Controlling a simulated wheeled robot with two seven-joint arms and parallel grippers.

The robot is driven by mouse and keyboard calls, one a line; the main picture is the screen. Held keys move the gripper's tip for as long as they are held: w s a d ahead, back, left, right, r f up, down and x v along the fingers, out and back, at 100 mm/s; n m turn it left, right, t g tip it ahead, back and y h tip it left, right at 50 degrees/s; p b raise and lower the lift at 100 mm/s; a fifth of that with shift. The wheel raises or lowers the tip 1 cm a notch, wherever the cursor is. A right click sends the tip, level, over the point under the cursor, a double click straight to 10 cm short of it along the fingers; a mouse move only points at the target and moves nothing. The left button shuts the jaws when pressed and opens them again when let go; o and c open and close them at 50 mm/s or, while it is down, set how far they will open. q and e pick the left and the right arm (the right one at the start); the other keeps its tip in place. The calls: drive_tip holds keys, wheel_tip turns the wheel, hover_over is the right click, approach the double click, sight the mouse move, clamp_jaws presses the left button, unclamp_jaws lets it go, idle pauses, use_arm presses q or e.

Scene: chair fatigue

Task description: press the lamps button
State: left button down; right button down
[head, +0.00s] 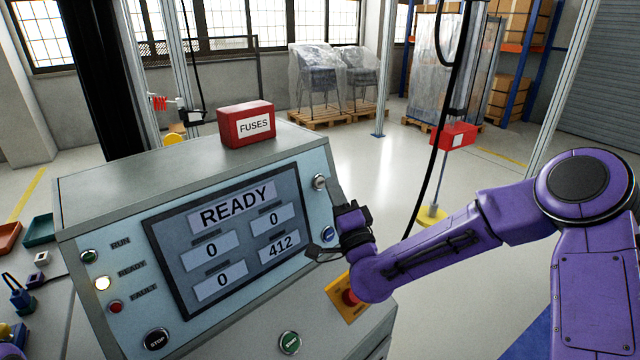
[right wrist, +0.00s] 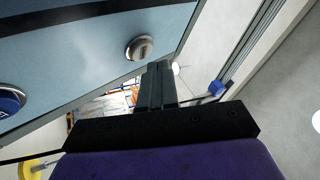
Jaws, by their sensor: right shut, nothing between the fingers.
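The grey control console (head: 120,185) fills the left of the head view, with a sloped panel and a screen (head: 225,235) reading READY. A silver button (head: 320,182) sits at the panel's upper right; it also shows in the right wrist view (right wrist: 139,47). A blue button (head: 327,233) is below it and also shows in the right wrist view (right wrist: 10,100). I cannot read which button is for the lamps. My right gripper (head: 334,183) is shut and empty, its fingertips close beside the silver button; I cannot tell whether they touch. My left gripper is not in view.
A red emergency stop (head: 350,298) is partly behind my right forearm. A red FUSES box (head: 246,124) stands on the console top. Open floor lies to the right.

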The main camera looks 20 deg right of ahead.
drive_tip(key=shift+w+a+f, duration=0.15)
drive_tip(key=shift+w, duration=0.25)
drive_tip(key=shift+w+a+b, duration=0.1)
drive_tip(key=shift+w+b, duration=0.2)
drive_tip(key=shift+b, duration=0.1)
idle(0.5)
drive_tip(key=shift+s, duration=0.15)
drive_tip(key=shift+s+d, duration=0.25)
drive_tip(key=shift+s, duration=0.35)
drive_tip(key=s, duration=0.1)
drive_tip(key=s+d+r, duration=0.1)
drive_tip(key=s, duration=0.2)
drive_tip(key=shift+s+d+r+p, duration=0.25)
drive_tip(key=shift+d+p, duration=0.1)
drive_tip(key=shift+a, duration=0.1)
idle(0.6)
